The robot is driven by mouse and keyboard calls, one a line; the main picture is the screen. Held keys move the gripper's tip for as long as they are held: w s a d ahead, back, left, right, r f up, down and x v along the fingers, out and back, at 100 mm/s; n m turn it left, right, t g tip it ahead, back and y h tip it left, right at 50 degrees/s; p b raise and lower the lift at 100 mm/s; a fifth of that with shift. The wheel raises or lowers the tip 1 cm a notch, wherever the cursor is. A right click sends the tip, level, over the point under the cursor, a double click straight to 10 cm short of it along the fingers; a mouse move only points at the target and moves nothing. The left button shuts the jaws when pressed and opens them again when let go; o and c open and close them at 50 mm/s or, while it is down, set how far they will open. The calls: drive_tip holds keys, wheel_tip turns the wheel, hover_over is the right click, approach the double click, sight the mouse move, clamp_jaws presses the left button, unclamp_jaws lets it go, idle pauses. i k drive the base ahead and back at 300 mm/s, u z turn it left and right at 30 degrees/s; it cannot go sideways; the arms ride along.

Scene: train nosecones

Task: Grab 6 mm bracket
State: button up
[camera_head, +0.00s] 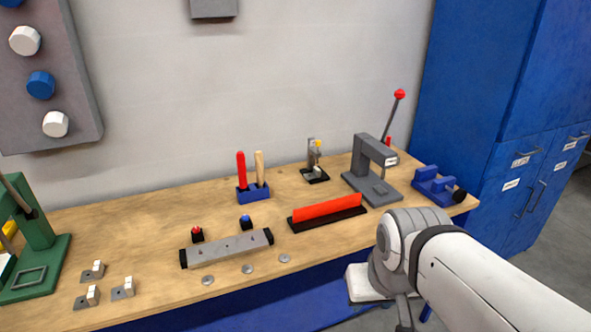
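Three small brackets with grey flat bases and pale upright blocks sit at the front left of the wooden workbench (215,215): a rear one (98,269), a front left one (91,296) and a front right one (128,287). They stand apart from one another. No size marking is readable, so I cannot tell which is the 6 mm one. My arm reaches in from the lower right, well away from the brackets. I cannot make out my gripper or its fingers.
A green press (38,250) stands left of the brackets. A grey bar (226,249) with dark ends lies to their right, with round discs (247,269) in front. Behind are a blue tool holder (253,194), a red-and-black strip (327,209), a grey press (372,165) and a blue vise (434,184).

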sight(316, 172)
drive_tip(key=z, duration=0.05)
drive_tip(key=i, duration=1)
drive_tip(key=u, duration=0.05)
